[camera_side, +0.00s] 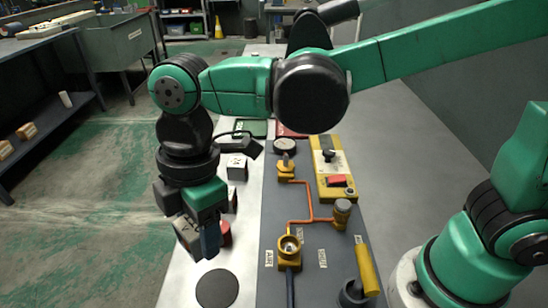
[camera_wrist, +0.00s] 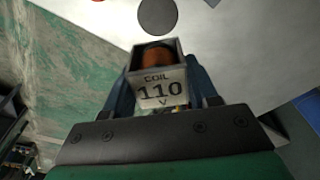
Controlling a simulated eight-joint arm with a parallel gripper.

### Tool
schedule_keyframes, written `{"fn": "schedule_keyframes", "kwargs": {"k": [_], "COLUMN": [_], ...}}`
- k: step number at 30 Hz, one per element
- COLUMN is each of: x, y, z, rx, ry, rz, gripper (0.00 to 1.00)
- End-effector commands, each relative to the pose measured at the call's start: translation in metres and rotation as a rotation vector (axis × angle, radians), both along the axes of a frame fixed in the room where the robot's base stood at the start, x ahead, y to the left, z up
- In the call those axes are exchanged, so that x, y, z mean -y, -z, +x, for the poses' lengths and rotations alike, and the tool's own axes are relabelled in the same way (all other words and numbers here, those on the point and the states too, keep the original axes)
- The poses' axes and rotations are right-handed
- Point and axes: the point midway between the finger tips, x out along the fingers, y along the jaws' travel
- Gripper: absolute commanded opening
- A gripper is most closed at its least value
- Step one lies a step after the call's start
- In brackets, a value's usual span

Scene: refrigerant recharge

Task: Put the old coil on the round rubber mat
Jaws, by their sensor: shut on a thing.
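The round rubber mat is a dark disc (camera_side: 217,288) on the pale bench top, nearer the camera than my gripper. It shows beyond the coil in the wrist view (camera_wrist: 157,15). The coil is apart from the mat.
A white labelled block (camera_side: 237,167) and a red round object (camera_side: 225,233) stand near my gripper. A grey panel (camera_side: 310,270) to the right carries a copper pipe (camera_side: 310,205), brass fittings (camera_side: 289,248) and a yellow-handled tool (camera_side: 367,268). The bench surface around the mat is clear.

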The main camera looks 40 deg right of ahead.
Motion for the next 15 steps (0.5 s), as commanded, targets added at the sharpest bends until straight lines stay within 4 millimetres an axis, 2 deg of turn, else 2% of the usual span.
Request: {"fn": "schedule_keyframes", "kwargs": {"k": [3, 9, 15], "x": [0.000, 0.000, 0.000], "y": [0.028, 0.068, 0.086], "z": [0.001, 0.000, 0.000], "rx": [0.000, 0.000, 0.000], "ry": [0.001, 0.001, 0.001], "rz": [0.000, 0.000, 0.000], "gripper": [0.02, 0.02, 0.02]}}
